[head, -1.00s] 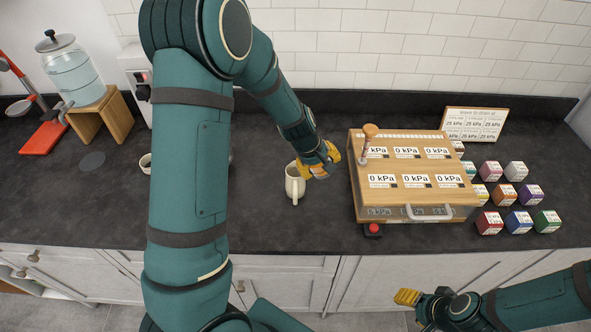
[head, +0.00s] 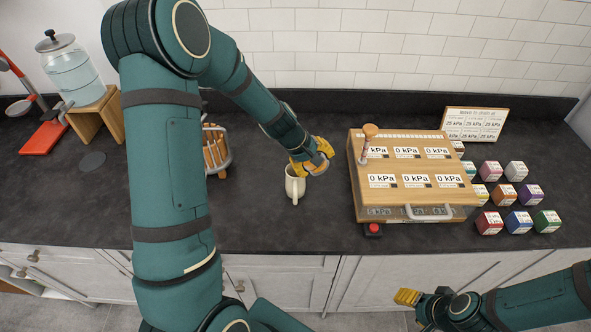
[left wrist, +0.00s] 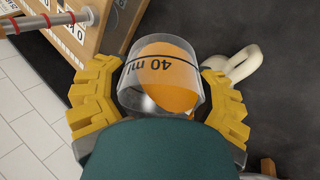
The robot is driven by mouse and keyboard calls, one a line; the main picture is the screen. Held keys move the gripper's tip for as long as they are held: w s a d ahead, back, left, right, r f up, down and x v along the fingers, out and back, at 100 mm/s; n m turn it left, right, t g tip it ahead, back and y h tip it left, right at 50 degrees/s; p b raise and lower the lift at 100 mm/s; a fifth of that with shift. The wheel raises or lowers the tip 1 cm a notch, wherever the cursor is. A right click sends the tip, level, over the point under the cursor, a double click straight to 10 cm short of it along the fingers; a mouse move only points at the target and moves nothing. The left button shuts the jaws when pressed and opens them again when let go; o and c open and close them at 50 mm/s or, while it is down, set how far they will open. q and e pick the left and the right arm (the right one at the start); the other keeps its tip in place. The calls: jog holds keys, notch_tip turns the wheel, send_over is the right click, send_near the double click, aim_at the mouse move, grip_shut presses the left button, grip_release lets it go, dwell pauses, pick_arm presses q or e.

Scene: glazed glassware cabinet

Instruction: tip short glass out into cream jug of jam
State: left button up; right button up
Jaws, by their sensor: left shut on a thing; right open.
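The short glass (left wrist: 160,85) is clear, marked 40 ml, with orange contents. It sits between the yellow fingers of my left gripper (left wrist: 160,100), which is shut on it. In the head view my left gripper (head: 312,160) is at the upper right of the cream jug (head: 295,187), close to its rim; the glass is mostly hidden there. The jug stands upright on the dark counter. Part of it also shows in the left wrist view (left wrist: 238,65), beyond the right finger. What is inside the jug cannot be made out. My right gripper (head: 409,298) is open and empty before the cabinets.
A wooden box with kPa labels (head: 410,165) stands right of the jug, with several coloured cubes (head: 503,194) beyond it. A wooden rack (head: 216,150) is partly behind my left arm. A water dispenser (head: 75,70) stands far left. The counter front of the jug is clear.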

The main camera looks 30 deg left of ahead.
pick_arm(q)
jog(key=shift+a+r, duration=0.1)
jog(key=shift+a, duration=0.05)
jog(key=shift+a+h+b, duration=0.1)
jog(key=shift+h+b, duration=0.25)
jog(key=shift+h, duration=0.15)
jog(key=shift+r+t, duration=0.1)
jog(key=shift+t, duration=0.2)
jog(key=shift+r+h+b, duration=0.1)
jog(key=shift+h+b, duration=0.3)
jog(key=shift+b, duration=0.1)
jog(key=shift+a+r+n+t+h+b, duration=0.15)
jog(key=shift+n+t+h+b, duration=0.15)
jog(key=shift+h+b, duration=0.45)
jog(key=shift+r+h, duration=0.2)
jog(key=shift+h, duration=0.05)
jog(key=shift+b, duration=0.4)
